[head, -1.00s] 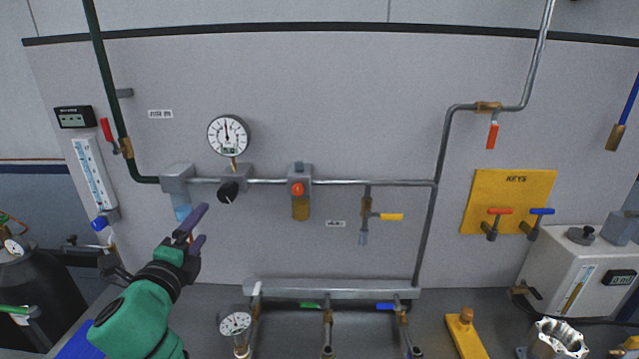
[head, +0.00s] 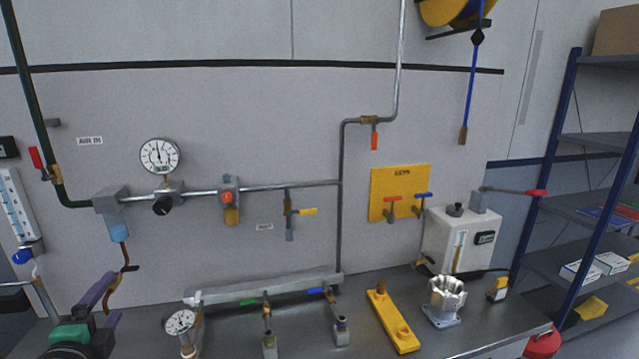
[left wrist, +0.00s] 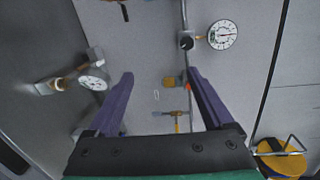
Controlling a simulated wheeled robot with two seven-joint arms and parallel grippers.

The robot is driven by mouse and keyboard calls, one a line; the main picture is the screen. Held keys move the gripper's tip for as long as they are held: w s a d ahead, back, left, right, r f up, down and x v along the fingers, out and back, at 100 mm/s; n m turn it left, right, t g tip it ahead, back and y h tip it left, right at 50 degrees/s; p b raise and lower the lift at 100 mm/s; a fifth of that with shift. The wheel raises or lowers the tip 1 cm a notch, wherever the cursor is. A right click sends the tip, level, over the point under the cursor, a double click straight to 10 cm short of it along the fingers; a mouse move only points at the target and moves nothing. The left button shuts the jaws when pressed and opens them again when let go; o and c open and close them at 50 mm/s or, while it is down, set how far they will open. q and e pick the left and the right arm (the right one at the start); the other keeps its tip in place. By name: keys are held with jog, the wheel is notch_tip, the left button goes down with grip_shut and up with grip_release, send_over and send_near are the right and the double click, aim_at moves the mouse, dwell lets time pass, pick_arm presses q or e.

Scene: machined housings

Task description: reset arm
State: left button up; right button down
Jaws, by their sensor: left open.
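My left gripper (head: 108,295) is at the lower left of the head view, in front of the wall panel. In the left wrist view its two purple fingers (left wrist: 163,92) are spread wide with nothing between them that they touch. The left forearm is mostly below the picture's edge. My right gripper shows in neither view. The machined housing (head: 446,298), a silvery ribbed part, stands on the bench at the right, well away from the left gripper.
A round gauge (head: 160,156) and pipes with valves are on the wall panel. A lower gauge (head: 180,322) stands right of my left gripper. A yellow fixture (head: 391,318) and a white box (head: 461,239) are on the bench (head: 475,325). Blue shelving (head: 567,190) stands at the far right.

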pick_arm(q)
jog(key=s+d+f+n+g+h, duration=0.1)
jog(key=s+d+f+n+g, duration=0.15)
jog(key=f, duration=0.35)
jog(key=s+d+f+n+g, duration=0.1)
jog(key=f+n+g, duration=0.15)
jog(key=f, duration=0.35)
jog(key=s+d+f+n+g+h, duration=0.1)
jog(key=s+f+n+g, duration=0.15)
jog(key=f, duration=0.35)
jog(key=s+d+f+n+g+h, duration=0.2)
jog(key=s+d+f+n, duration=0.15)
jog(key=d, duration=0.35)
jog(key=s+d+f+n+g+h, duration=0.2)
jog(key=d+f+h, duration=0.1)
jog(key=d+f, duration=0.3)
notch_tip(320, 180, down, 27)
jog(key=s+g+b, duration=0.1)
jog(key=s+b, duration=0.1)
jog(key=b, duration=0.4)
jog(key=s+a+f+m+g+b, duration=0.1)
jog(key=s+a+f+b, duration=0.2)
jog(key=s+f, duration=1.4)
notch_tip(320, 180, down, 3)
jog(key=shift+s+r+y+b, duration=0.1)
jog(key=shift+s+y+b, duration=0.2)
jog(key=shift+b, duration=0.3)
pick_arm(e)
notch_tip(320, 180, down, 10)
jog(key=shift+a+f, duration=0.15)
